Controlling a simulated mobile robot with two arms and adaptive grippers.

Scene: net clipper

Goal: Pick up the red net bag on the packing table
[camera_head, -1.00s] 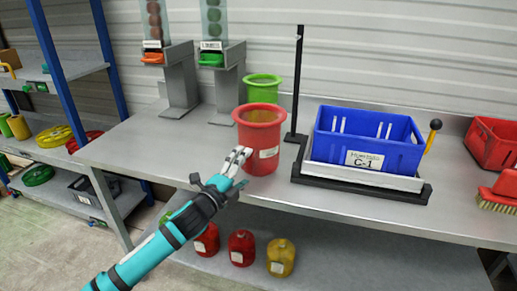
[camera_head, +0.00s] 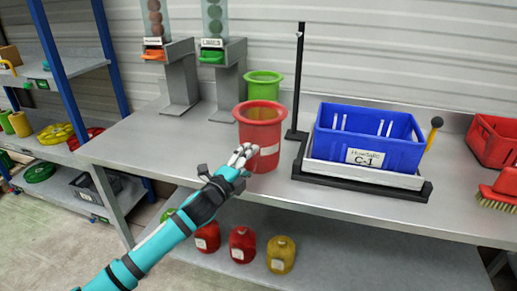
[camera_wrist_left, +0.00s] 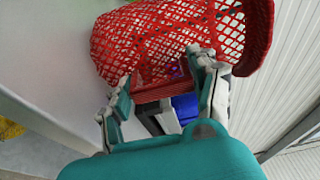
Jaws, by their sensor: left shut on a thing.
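The red net bag (camera_head: 261,124) stands upright and open-topped on the grey packing table (camera_head: 345,207), near its front edge. A white label shows low on its front. My left gripper (camera_head: 243,154) reaches in from the front left and is shut on the bag's near side. In the left wrist view the bag's red mesh and thick rim (camera_wrist_left: 165,35) fill the top, lying across my left fingertips (camera_wrist_left: 160,68). The exact contact is partly hidden. My right gripper is in neither view.
A green net bag (camera_head: 263,84) stands just behind. A black post (camera_head: 298,80) and a blue crate (camera_head: 366,141) on a scale stand to the right. Two dispensers (camera_head: 177,75) stand behind left. Red and yellow bags lie on the lower shelf. The table's left front is clear.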

